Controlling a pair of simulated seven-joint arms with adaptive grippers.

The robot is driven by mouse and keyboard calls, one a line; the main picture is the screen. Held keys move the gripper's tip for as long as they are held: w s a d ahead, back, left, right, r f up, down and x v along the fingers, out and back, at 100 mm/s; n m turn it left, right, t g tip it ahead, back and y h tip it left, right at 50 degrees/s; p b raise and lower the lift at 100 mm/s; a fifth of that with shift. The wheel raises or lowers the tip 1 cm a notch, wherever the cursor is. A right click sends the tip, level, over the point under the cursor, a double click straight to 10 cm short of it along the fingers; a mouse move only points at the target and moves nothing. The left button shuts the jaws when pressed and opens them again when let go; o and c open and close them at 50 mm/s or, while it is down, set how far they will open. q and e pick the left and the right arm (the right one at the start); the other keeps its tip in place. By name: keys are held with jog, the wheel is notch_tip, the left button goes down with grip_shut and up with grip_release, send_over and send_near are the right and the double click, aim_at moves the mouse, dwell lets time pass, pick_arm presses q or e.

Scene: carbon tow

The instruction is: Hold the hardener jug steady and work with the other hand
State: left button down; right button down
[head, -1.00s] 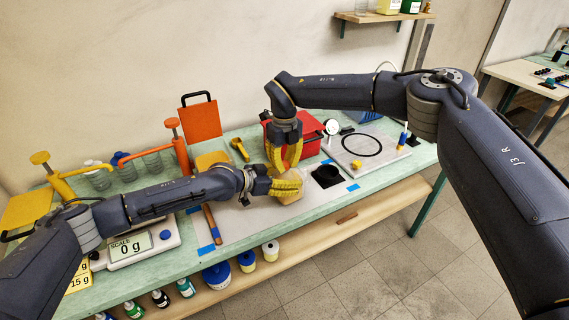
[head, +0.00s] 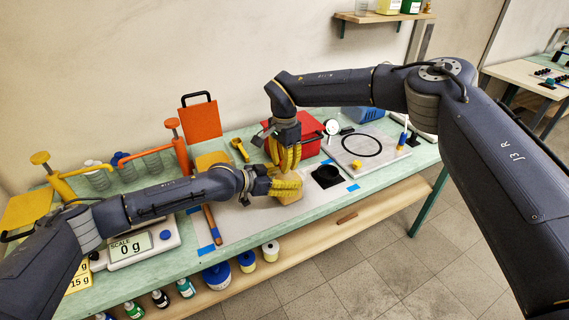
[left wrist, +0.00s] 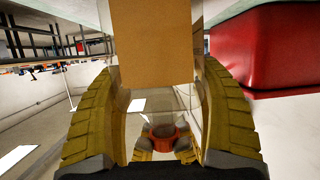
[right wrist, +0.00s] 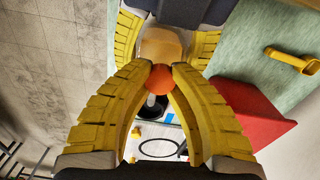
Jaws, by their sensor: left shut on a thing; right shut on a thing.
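The hardener jug (left wrist: 153,45) is a clear vessel with a tan label, standing between the fingers of my left gripper (left wrist: 160,110) in the left wrist view. In the head view the jug (head: 290,197) is mostly hidden by yellow fingers, low over the grey mat. My left gripper (head: 283,187) is shut on its side. My right gripper (head: 284,162) points down from above. In the right wrist view its fingertips (right wrist: 160,68) are shut on the orange cap (right wrist: 159,80), over the jug's top. I cannot tell whether the cap still touches the neck.
A red bin (head: 312,138) stands close behind my right gripper. A scale (head: 140,248) reads 0 g at the left, near orange and yellow pumps (head: 178,150).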

jog(key=n, duration=0.3)
jog(key=shift+n, duration=0.3)
jog(key=c, duration=1.3)
grip_release()
jog(key=shift+r, duration=0.15)
